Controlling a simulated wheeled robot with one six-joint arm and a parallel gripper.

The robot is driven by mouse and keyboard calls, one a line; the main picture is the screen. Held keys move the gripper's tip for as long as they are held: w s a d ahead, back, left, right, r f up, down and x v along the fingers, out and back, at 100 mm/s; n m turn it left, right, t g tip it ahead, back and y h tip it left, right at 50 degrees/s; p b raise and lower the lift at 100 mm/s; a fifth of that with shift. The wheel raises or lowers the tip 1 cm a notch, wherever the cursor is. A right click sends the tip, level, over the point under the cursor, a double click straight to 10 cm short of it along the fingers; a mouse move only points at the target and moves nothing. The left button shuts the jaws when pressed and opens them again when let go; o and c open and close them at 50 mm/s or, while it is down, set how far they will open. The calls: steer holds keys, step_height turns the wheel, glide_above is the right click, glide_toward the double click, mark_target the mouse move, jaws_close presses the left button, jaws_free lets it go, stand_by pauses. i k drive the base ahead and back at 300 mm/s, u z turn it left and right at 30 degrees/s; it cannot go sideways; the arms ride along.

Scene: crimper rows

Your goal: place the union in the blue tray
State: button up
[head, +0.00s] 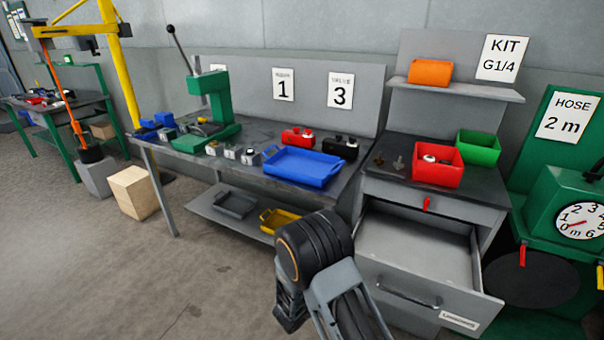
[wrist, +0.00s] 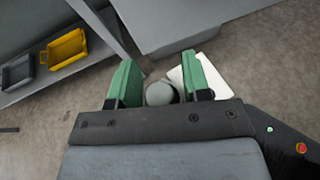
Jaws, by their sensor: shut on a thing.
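In the wrist view, my gripper (wrist: 159,76) has its green fingers on both sides of a round grey piece, which looks like the union (wrist: 160,93). The gripper is shut on it, and the fingers and palm hide part of it. The floor and grey furniture show beyond it. In the head view, the blue tray (head: 303,167) lies on the grey workbench near its front right edge and looks empty. My arm is at the bottom centre, in front of and below the bench; the fingers and the union cannot be made out there.
Red (head: 298,138) and black blocks stand behind the tray. A green press (head: 210,110) and small fittings are to its left. Right of the bench, an open drawer (head: 415,255) juts out under a red bin (head: 438,168). A yellow tray (head: 279,222) sits on the lower shelf.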

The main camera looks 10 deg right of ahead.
mark_target(289, 165)
steer(key=u, duration=1.6)
steer(key=i, duration=2.85)
steer(key=z, duration=2.4)
